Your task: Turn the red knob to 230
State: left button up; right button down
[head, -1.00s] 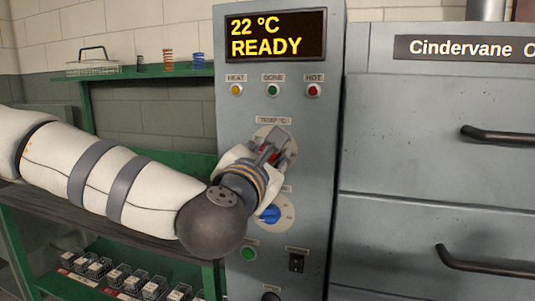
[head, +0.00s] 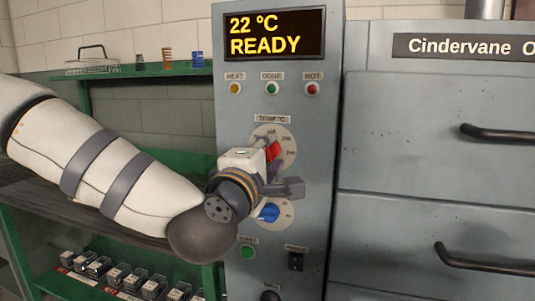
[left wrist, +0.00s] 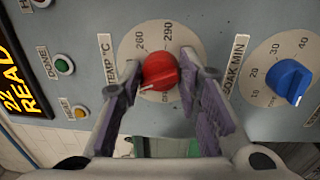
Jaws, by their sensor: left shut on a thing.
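The red knob (head: 274,151) sits on its pale temperature dial (head: 291,138) on the grey panel. My left gripper (head: 281,168) is at the dial. In the left wrist view the red knob (left wrist: 160,71) lies between the tips of the two fingers, which are shut on it. A white mark on the knob points to the lower left of that view. The dial numbers 260 and 290 are readable there; the number at the mark is hidden by a finger. The display (head: 275,36) reads 22 °C READY. My right gripper is in neither view.
A blue knob (head: 268,212) on the soak dial is just below the gripper. A green button (head: 248,252) and a black switch (head: 296,261) are lower down. Cabinet drawers with dark handles (head: 497,133) stand right. A green shelf (head: 140,72) with springs is at left.

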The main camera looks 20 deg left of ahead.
pick_arm(q)
jog(key=shift+a+m, duration=0.1)
jog(key=shift+m, duration=2.1)
jog(key=o, duration=1.1)
jog(key=shift+w+f+h, duration=0.1)
jog(key=shift+w+h, duration=0.05)
jog(key=shift+h, duration=0.15)
